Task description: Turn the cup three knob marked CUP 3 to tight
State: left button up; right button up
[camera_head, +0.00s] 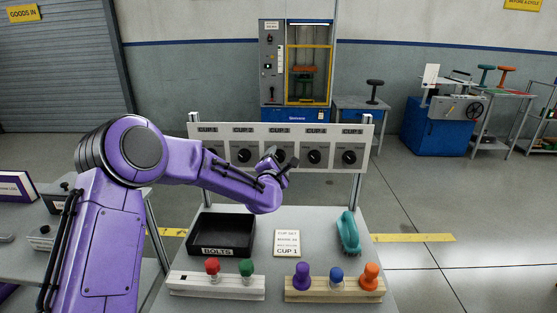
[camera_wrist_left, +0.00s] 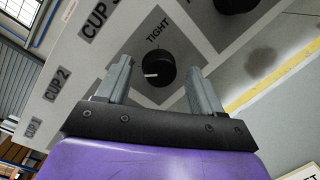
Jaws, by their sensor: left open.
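A pale panel (camera_head: 228,173) carries a row of black knobs labelled CUP 1 to CUP 5. The CUP 3 knob is mostly hidden behind my left gripper (camera_head: 274,158) in the head view. In the left wrist view the CUP 3 knob (camera_wrist_left: 160,67) is black, with a white pointer mark to the left. The word TIGHT (camera_wrist_left: 158,31) is printed above it there, and the pointer is not on that word. The left gripper (camera_wrist_left: 159,74) is open, its fingers on either side of the knob in the picture. Contact cannot be told. My right gripper is not in view.
The neighbouring CUP 2 knob (camera_head: 244,156) and CUP 4 knob (camera_head: 314,157) sit close by. Below are a black BOLTS tray (camera_head: 196,240), a CUP 1 card (camera_head: 287,243), a teal object (camera_head: 348,233) and wooden blocks with coloured knobs.

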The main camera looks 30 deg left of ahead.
pick_arm(q)
jog(key=shift+w, duration=0.15)
jog(key=c, duration=1.1)
jog(key=shift+o, duration=0.2)
jog(key=m+p, duration=0.3)
jog(key=m, duration=0.1)
jog(key=shift+r+g, duration=0.15)
jog(key=shift+g, duration=0.15)
jog(key=m+p, duration=0.3)
jog(key=m, duration=0.1)
jog(key=shift+g, duration=0.4)
jog(key=m+p, duration=0.3)
jog(key=m, duration=0.1)
jog(key=shift+d+g+y, duration=0.15)
jog(key=shift+g+y, duration=0.15)
jog(key=shift+g, duration=0.1)
jog(key=shift+f+m+g+y+p, duration=0.2)
jog(key=shift+m+p, duration=0.35)
jog(key=shift+m, duration=0.5)
jog(key=shift+f+m+g+y+p, duration=0.15)
jog(key=shift+m+p, duration=0.35)
jog(key=shift+m, duration=0.55)
jog(key=shift+r, duration=0.1)
